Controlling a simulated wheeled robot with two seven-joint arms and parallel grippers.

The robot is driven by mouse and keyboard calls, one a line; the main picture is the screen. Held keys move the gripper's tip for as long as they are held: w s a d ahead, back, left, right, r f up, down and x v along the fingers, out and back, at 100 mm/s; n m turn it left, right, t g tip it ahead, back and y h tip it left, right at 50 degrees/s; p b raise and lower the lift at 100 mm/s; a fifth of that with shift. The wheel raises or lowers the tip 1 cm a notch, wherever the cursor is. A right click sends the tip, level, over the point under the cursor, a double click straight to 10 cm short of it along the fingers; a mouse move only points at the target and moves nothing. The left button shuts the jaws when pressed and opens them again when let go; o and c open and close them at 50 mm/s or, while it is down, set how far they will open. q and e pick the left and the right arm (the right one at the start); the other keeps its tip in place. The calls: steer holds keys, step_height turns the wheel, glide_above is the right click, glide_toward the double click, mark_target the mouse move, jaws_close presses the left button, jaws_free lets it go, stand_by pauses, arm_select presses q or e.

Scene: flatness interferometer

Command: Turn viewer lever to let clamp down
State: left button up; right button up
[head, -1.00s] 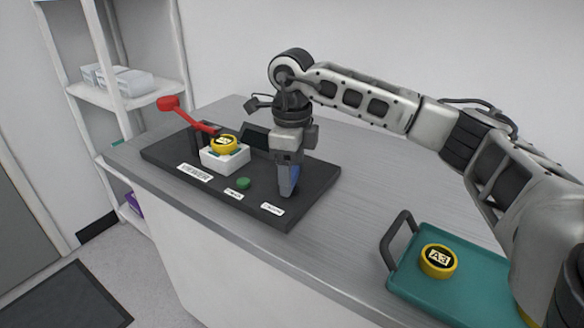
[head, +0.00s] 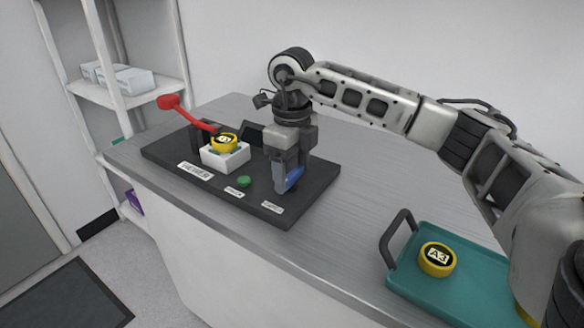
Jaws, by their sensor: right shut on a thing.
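The red lever (head: 190,115) of the viewer rises from behind the white block (head: 226,158) at the left of the black base plate (head: 265,208), its round knob up and to the left. A yellow-rimmed round piece (head: 224,142) with a dark label sits on the white block, beside the lever's lower end. My right gripper (head: 284,187) points down over the right part of the plate, away from the lever. It is shut on a small blue piece (head: 293,178), which is tilted and mostly hidden by the fingers. My left gripper is not in view.
A green button (head: 243,182) and white labels are on the plate's front. A teal tray (head: 455,300) with a black handle holds a yellow piece marked A3 (head: 437,259) at the right. The grey counter (head: 345,215) between plate and tray is clear. White shelves (head: 125,90) stand at left.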

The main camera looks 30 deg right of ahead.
mark_target(292, 173)
steer(key=o, duration=1)
arm_select(q)
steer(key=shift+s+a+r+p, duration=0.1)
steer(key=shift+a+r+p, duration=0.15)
steer(key=shift+p, duration=0.7)
arm_select(e)
step_height(292, 173, up, 16)
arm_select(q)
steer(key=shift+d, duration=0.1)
